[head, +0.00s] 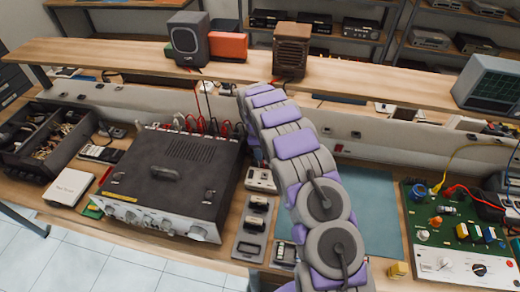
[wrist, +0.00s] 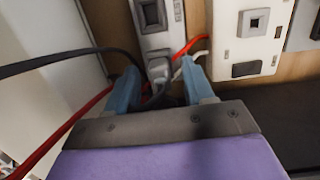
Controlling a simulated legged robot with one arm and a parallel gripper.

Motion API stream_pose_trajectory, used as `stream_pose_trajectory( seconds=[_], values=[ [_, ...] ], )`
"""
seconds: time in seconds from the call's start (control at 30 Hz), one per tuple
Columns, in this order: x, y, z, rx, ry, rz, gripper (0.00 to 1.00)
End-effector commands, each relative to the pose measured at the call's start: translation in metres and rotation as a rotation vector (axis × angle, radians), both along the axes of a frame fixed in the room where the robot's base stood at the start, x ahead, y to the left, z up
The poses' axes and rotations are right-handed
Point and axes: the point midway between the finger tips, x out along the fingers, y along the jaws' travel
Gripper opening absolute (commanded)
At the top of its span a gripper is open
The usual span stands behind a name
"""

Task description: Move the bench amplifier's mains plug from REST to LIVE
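The bench amplifier (head: 165,190) is a dark box with a silver front panel, left of my arm in the head view. In the wrist view my gripper (wrist: 160,88) has its two blue fingers apart, one on each side of a dark plug (wrist: 158,72) with a dark cable. The plug is at the lower end of a pale socket strip (wrist: 178,12); I cannot tell how deeply it is seated. A visible gap remains beside the plug, and no firm grip shows. In the head view my arm hides the gripper and plug. REST and LIVE labels are not readable.
Red, white and black cables run close beside the fingers. A white socket box (wrist: 232,45) stands to the right in the wrist view. In the head view, a green circuit board (head: 460,235) is at right, a parts tray (head: 45,140) at left, and a shelf (head: 350,82) runs behind.

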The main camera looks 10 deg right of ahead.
Motion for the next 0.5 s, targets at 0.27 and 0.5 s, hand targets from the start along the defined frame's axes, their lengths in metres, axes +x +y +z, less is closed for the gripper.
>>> stream_pose_trajectory(
  seconds=[0.27, 0.5],
  values=[
    [0.0, 0.0, 0.001, 0.0, 0.0, 0.0, 0.55],
    [0.002, 0.004, 0.029, 0.0, -0.003, 0.0, 0.55]
  ],
)
